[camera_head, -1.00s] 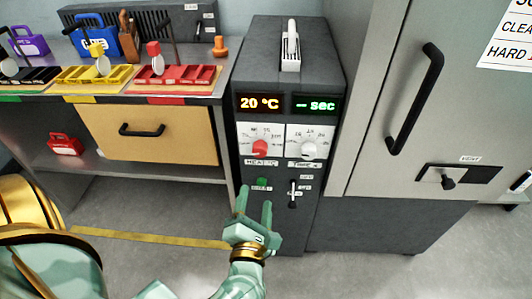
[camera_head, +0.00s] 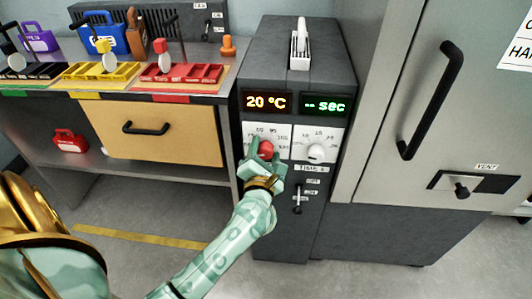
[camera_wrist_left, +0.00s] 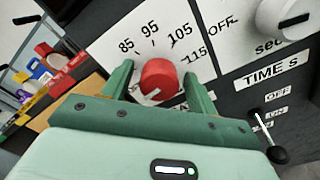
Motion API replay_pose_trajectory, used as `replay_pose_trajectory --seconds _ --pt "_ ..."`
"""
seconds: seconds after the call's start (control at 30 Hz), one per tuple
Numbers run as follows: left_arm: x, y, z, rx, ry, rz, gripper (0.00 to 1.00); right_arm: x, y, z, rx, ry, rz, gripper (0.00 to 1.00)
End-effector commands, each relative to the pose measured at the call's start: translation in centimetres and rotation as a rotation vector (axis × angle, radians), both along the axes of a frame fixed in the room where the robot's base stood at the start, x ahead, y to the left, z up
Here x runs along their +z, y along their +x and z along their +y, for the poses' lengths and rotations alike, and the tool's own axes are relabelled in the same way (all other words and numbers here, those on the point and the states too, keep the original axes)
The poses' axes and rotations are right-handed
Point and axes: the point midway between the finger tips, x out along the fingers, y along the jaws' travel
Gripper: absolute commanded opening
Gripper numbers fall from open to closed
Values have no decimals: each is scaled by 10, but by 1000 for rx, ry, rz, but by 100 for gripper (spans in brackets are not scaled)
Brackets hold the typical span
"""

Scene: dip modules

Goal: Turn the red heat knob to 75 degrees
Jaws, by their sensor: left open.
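The red heat knob (camera_head: 266,149) is on the white dial plate at the front of the dark grey unit. In the left wrist view the knob (camera_wrist_left: 158,79) sits between the two fingers of my left gripper (camera_wrist_left: 160,88), near the numbers 85 to 115. My left gripper (camera_head: 262,160) is open, with a finger on each side of the knob; I cannot tell whether either finger touches it. The orange display (camera_head: 265,102) reads 20 °C. The knob's pointer and lower scale are hidden by the gripper. My right gripper is not in view.
The white time knob (camera_head: 316,152) is close to the right of the heat knob, with a black lever switch (camera_head: 298,200) below. A grey cabinet with a black handle (camera_head: 432,100) stands at the right. A bench with a drawer (camera_head: 158,135) and coloured racks is at the left.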

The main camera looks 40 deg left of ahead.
Motion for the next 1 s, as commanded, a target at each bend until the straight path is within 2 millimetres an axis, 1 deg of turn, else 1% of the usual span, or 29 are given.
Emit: replay_pose_trajectory --seconds 0.2,0.23,0.27,0.3,0.37,0.4,0.67,0.87,1.0 --pt "0 1 0 0 0 0 59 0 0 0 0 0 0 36" --pt "0 0 0 0 0 0 56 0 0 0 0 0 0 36" --pt "0 0 0 0 0 0 48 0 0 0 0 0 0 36" --pt "0 0 0 0 0 0 36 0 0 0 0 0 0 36" --pt "0 0 0 0 0 0 20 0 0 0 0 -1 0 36" --pt "0 0 0 0 0 0 14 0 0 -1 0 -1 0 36" --pt "2 0 0 -1 15 8 14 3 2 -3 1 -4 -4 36" --pt "5 0 0 0 84 48 14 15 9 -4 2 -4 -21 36" --pt "7 0 0 -1 168 99 14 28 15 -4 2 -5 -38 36"
